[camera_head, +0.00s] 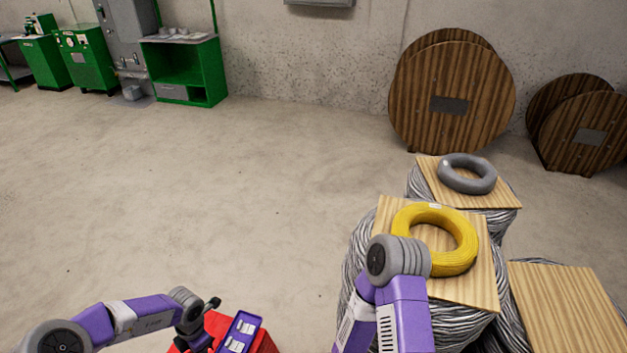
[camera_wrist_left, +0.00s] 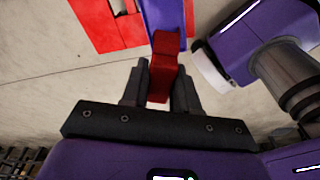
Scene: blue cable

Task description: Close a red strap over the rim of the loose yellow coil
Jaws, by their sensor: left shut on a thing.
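The yellow coil (camera_head: 462,245) lies flat on a wooden board on top of a wire-wrapped stack, right of centre in the head view. My right arm's joint covers its near left edge. My left gripper (camera_wrist_left: 160,88) is shut on a red strap (camera_wrist_left: 165,45), a folded red piece between its fingers in the left wrist view. In the head view this gripper (camera_head: 207,322) is low at the bottom, beside a red box, far from the coil. I cannot make out the strap there. My right gripper is not in view.
A red box (camera_head: 262,345) with a purple-blue panel (camera_head: 238,332) sits at the bottom. A grey coil (camera_head: 467,174) lies on another stack behind the yellow one. A board-topped stack (camera_head: 565,305) stands at right. Wooden reels (camera_head: 450,80) lean at the wall. The floor at left is clear.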

